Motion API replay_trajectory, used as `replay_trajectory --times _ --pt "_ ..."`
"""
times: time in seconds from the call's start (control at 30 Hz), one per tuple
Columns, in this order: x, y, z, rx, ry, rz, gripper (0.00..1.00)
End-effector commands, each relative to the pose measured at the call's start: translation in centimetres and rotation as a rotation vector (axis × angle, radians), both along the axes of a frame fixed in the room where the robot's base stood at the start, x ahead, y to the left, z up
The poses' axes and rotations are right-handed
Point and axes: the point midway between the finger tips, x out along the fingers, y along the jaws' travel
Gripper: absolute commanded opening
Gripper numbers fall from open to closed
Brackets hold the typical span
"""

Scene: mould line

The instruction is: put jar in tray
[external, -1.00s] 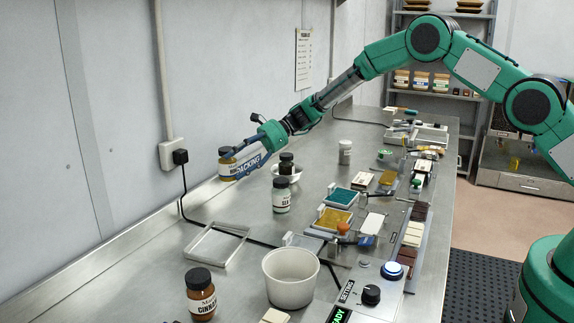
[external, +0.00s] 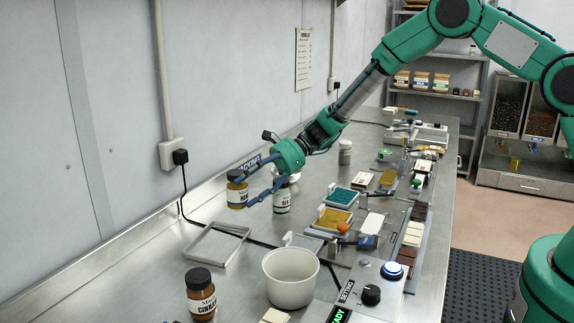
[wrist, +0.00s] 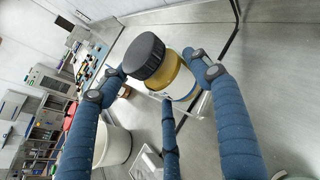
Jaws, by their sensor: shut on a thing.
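A jar of mustard-yellow contents (external: 237,196) with a dark lid is held in my gripper (external: 246,187) above the steel counter. In the wrist view the jar (wrist: 181,79) is tilted in the picture, its black lid towards the camera, with the blue fingers of my gripper (wrist: 170,85) around it. The tray (external: 213,258), a shallow rectangle with a pale rim, lies empty on the counter. It is below the jar and nearer the external camera. In the wrist view the tray is partly hidden behind the jar and fingers.
A cinnamon jar (external: 201,293) and a white tub (external: 291,278) stand in front of the tray. A pale-green labelled jar (external: 282,198) stands close to my gripper's right. A black cable (external: 182,205) runs from the wall socket behind the tray.

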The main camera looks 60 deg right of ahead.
Motion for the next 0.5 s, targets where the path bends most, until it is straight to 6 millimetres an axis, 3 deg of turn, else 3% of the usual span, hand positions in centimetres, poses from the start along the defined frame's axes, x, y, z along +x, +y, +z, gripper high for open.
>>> replay_trajectory --times 0.5 --pt "-10.4 6.6 -1.9 -0.007 0.017 0.010 0.28"
